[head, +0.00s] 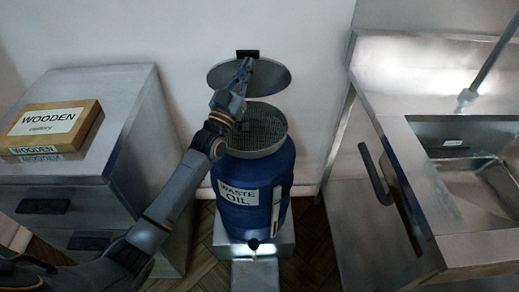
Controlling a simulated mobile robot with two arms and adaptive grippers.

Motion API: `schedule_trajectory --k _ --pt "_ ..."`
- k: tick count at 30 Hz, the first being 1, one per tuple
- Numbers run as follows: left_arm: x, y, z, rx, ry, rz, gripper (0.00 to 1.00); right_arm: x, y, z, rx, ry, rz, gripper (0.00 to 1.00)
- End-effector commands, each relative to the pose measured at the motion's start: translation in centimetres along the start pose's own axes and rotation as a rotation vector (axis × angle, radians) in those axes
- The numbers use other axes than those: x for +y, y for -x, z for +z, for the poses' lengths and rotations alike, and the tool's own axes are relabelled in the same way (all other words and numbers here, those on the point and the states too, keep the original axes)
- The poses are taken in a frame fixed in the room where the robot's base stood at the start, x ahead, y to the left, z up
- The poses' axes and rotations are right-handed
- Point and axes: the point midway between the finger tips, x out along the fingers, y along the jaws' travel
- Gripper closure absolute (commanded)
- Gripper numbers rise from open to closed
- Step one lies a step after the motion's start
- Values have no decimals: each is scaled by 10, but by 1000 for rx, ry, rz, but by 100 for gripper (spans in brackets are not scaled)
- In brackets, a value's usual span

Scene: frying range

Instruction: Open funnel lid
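The round grey funnel lid (272,78) is raised and tilted up against the wall, with a dark piece (247,54) at its top edge. Below it the round funnel (262,132) is uncovered and shows its mesh. The funnel sits on the blue waste oil barrel (282,176). My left gripper (246,65) reaches up in front of the lid and overlaps it; I cannot tell whether it touches. Its fingers are too small and dark to tell whether they are open or shut. My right gripper is out of view.
A metal cabinet (128,100) stands at left with a wooden cutlery box (88,118) on top. A metal sink unit (420,190) with a dark curved handle (374,175) stands at right. The barrel rests on a low metal stand (228,240). Floor shows on both sides of the stand.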

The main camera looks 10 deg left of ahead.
Motion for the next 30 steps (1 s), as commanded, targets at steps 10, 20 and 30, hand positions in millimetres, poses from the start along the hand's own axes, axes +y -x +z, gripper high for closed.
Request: schedule_trajectory --k 10,20,30 --pt "-1 -2 0 1 0 0 100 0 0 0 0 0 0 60" --pt "-16 -33 -2 2 -2 0 100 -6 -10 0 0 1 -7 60" --pt "-22 -47 -3 0 0 0 100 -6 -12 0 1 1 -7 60"
